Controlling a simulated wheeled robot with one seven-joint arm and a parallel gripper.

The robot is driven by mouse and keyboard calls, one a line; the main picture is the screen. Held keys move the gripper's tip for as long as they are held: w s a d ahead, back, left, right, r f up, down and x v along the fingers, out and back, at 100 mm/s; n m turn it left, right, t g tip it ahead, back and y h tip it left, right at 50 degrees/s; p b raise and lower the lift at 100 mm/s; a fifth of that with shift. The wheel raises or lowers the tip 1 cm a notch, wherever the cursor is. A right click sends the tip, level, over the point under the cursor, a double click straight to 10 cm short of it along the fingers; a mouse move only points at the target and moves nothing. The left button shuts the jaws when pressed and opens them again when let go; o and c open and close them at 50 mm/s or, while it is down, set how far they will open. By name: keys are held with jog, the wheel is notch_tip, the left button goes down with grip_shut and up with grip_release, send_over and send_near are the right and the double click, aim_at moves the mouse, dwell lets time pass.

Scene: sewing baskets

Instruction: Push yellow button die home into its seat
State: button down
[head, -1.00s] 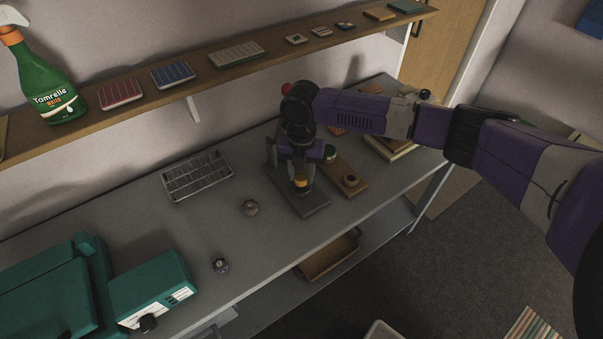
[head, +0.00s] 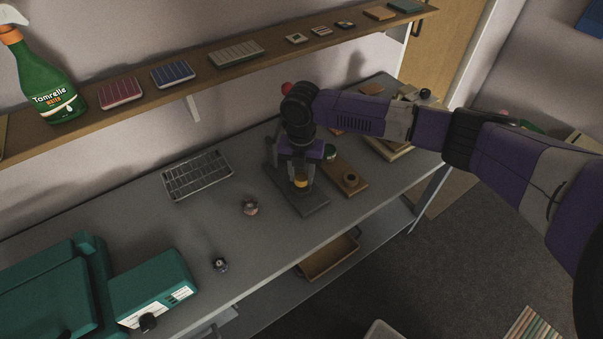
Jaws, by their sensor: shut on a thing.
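The yellow button die (head: 301,181) shows as a small yellow band low between the fingers of my gripper (head: 301,175). My gripper points down and is shut on the die, over the grey base of the press (head: 312,205). The seat under the die is hidden by the die and my fingers, so I cannot tell whether the die is fully in it. A red ball knob (head: 287,88) of the press shows behind my wrist.
A wooden block (head: 352,181) with a round piece and a green die (head: 330,152) stands close right of the press. Left are two small knobbed parts (head: 250,207) (head: 220,265), a grey sorting tray (head: 197,175) and a teal machine (head: 150,290). The shelf (head: 190,95) runs above.

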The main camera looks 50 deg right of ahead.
jog(key=shift+f+b, duration=0.45)
jog(key=shift+f, duration=0.3)
jog(key=c, duration=0.8)
grip_release()
jog(key=shift+c, duration=0.2)
jog(key=shift+r, duration=0.1)
notch_tip(320, 180, up, 8)
jog(key=shift+f+b, duration=0.2)
jog(key=shift+b, duration=0.35)
